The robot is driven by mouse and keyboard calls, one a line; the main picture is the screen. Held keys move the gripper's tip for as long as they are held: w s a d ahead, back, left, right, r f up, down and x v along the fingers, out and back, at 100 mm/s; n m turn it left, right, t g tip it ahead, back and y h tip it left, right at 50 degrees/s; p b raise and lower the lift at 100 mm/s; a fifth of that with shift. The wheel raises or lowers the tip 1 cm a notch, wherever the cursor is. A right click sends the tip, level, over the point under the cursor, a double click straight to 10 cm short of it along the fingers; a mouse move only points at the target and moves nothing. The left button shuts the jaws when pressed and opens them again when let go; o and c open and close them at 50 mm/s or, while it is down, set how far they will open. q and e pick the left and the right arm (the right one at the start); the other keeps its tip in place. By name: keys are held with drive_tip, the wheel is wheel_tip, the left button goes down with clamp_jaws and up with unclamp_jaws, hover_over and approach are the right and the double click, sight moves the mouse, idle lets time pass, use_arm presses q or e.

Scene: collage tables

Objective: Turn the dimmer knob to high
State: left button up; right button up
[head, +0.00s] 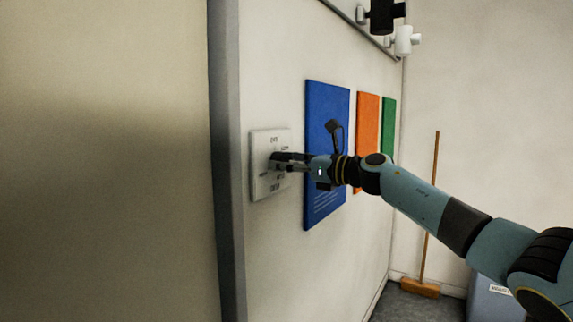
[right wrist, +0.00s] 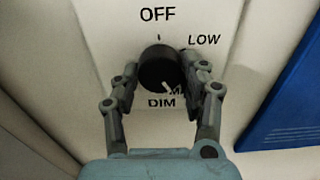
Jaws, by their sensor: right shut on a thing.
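The dimmer knob (right wrist: 158,66) is round and black on a white wall plate (head: 257,141). In the right wrist view my right gripper (right wrist: 159,72) is shut on the knob, with one finger on each side. The knob's white pointer line points down and to the right, toward a partly hidden label starting with M, near DIM. OFF stands above the knob, LOW to its upper right. In the head view the right gripper (head: 283,162) reaches the plate from the right and covers most of the knob. The HIGH label cannot be read. My left gripper is not in view.
A blue board (head: 327,110) hangs just right of the plate, behind my right arm. An orange board (head: 367,120) and a green board (head: 388,125) follow. A grey post (head: 226,190) stands left of the plate. A broom (head: 421,287) leans in the corner.

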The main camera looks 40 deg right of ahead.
drive_tip(key=shift+c, duration=0.4)
drive_tip(key=m+p, duration=0.7)
drive_tip(key=m, duration=1)
drive_tip(key=shift+a+r+m, duration=0.1)
drive_tip(key=shift+m, duration=0.2)
idle(0.4)
drive_tip(key=o, duration=1.2)
drive_tip(key=shift+s, duration=0.15)
drive_tip(key=v, duration=1.2)
